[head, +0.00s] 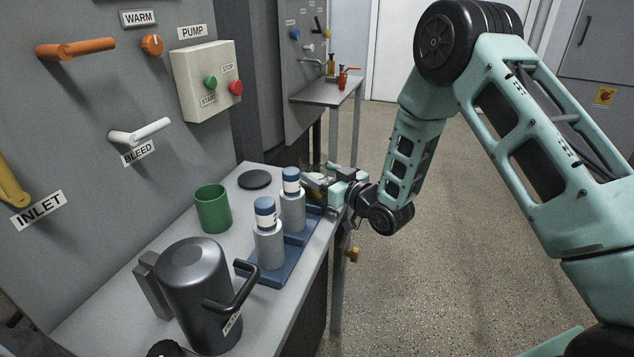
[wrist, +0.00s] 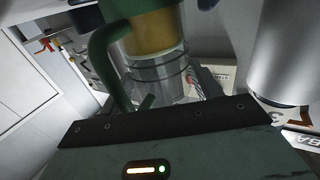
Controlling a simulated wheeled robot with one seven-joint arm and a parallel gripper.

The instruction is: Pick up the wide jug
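A clear jug with amber contents and a green handle (wrist: 153,42) stands close in front of my gripper in the wrist view. In the head view it is mostly hidden behind a capped bottle and my gripper (head: 318,180). My gripper is at the bench's right edge, beside the rear bottle. A large dark grey jug (head: 195,290) with a black handle stands upright at the front of the bench, away from my gripper.
Two grey bottles with blue caps, one in front (head: 268,240) and one behind (head: 292,205), stand on blue bases. A silver cylinder (wrist: 290,50) is close on the right in the wrist view. A green cup (head: 213,210) and black disc (head: 255,179) are further left. Floor right is open.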

